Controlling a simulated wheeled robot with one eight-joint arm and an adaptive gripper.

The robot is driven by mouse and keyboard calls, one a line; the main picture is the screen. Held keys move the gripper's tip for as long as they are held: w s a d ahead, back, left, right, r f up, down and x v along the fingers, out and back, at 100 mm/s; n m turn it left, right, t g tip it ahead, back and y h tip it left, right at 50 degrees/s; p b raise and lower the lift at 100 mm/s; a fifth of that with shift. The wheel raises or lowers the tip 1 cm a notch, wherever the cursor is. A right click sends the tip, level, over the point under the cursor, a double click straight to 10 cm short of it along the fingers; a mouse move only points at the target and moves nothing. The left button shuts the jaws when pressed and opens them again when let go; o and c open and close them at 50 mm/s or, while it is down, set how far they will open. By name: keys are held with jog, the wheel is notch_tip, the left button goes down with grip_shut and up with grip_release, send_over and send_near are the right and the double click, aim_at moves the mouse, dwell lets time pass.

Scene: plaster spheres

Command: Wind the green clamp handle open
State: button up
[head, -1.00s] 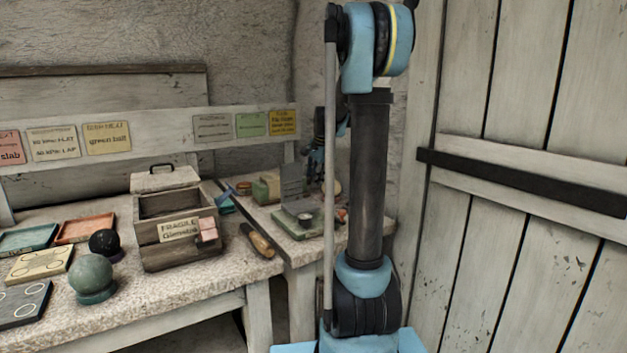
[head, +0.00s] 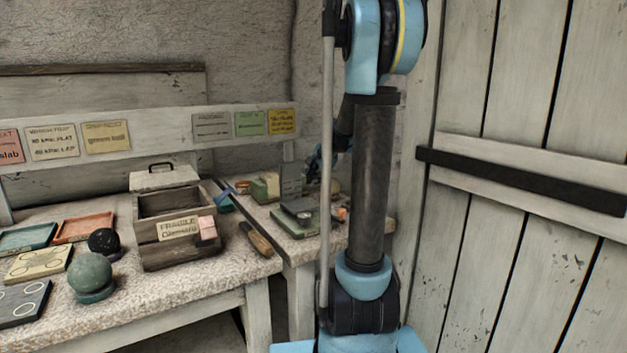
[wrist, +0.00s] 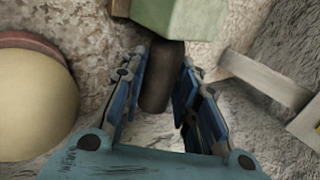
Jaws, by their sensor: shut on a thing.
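In the wrist view, a green block (wrist: 180,14) lies at the top edge, cut off by the frame. A dark brown, rounded handle (wrist: 163,82) sticks out from it toward me. My gripper (wrist: 166,58) has its blue fingers on either side of this handle and is shut on it. In the head view, a small part of my gripper (head: 314,163) shows at the far bench, mostly hidden behind my arm. A green block (head: 265,187) stands to its left there. The handle itself cannot be made out in the head view.
A pale round object (wrist: 35,105) lies left of my fingers in the wrist view. A grey plate stand on a green base (head: 299,224) sits at the bench's right. A wooden crate (head: 180,252) and a green ball (head: 90,272) are further left. A plank door (head: 510,240) closes the right side.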

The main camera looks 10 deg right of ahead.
jog(key=o, duration=1.1)
jog(key=shift+c, duration=0.2)
jog(key=v, duration=1.2)
jog(key=shift+f, duration=0.1)
